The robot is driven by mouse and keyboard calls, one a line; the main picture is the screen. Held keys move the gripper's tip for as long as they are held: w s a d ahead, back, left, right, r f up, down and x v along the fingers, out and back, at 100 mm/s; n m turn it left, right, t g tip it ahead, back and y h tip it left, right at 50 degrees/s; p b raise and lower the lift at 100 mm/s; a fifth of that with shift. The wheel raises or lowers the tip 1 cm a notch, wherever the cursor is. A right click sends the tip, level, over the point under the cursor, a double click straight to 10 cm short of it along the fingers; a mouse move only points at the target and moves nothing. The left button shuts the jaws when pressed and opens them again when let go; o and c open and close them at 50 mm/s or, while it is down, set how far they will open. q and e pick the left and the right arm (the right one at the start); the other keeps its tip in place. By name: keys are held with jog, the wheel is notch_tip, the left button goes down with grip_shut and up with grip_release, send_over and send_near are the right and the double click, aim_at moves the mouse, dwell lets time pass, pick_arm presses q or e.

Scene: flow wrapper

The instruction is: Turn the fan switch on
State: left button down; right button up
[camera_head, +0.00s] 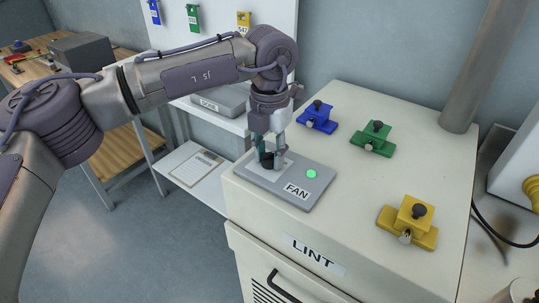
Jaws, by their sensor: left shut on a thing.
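The fan switch is a grey plate labelled FAN (312,197) on top of the white cabinet, near its left corner. A round green light (311,173) on the plate is lit. My left gripper (271,160) points down over the left part of the plate. It is shut on the dark switch knob (266,160), which is mostly hidden between the fingers. The knob's exact position cannot be made out. My right gripper does not show.
Blue (317,118), green (374,140) and yellow (408,222) blocks with black knobs stand on the cabinet (345,210), labelled LINT. A grey pipe (482,70) rises at its back right. A shelf with a clipboard (196,167) is at left.

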aim_at(269, 153)
pick_arm(q)
jog(key=shift+r+m, duration=0.1)
jog(key=shift+m, duration=0.4)
jog(key=c, duration=0.8)
grip_release()
notch_tip(269, 153, up, 12)
